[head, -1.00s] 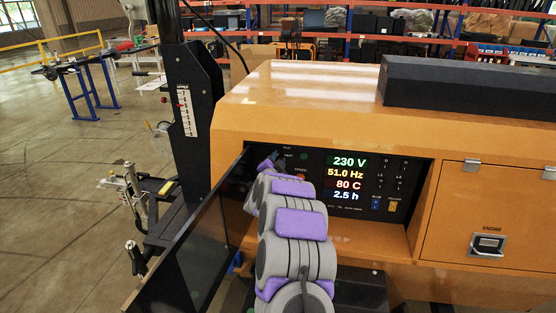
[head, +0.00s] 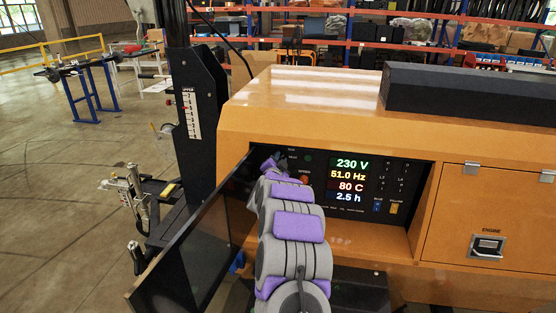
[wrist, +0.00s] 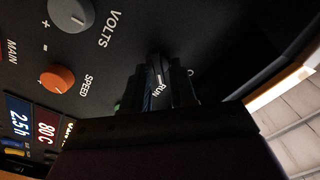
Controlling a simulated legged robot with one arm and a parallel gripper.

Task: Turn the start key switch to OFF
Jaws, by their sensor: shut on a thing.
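The start key switch (wrist: 156,66) is a small dark knob on the black control panel in the wrist view. My gripper (wrist: 158,88) is shut on the switch, one finger on each side. Its fingers partly hide the switch, so its exact position and the OFF label cannot be read. In the head view my gripper (head: 271,164) is at the panel's upper left, and my arm hides the switch.
A grey VOLTS knob (wrist: 69,14) and an orange SPEED knob (wrist: 57,79) are near the switch. The lit display (head: 350,180) reads 230 V, 51.0 Hz, 80 C, 2.5 h. An open dark door (head: 190,245) stands close left of my arm.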

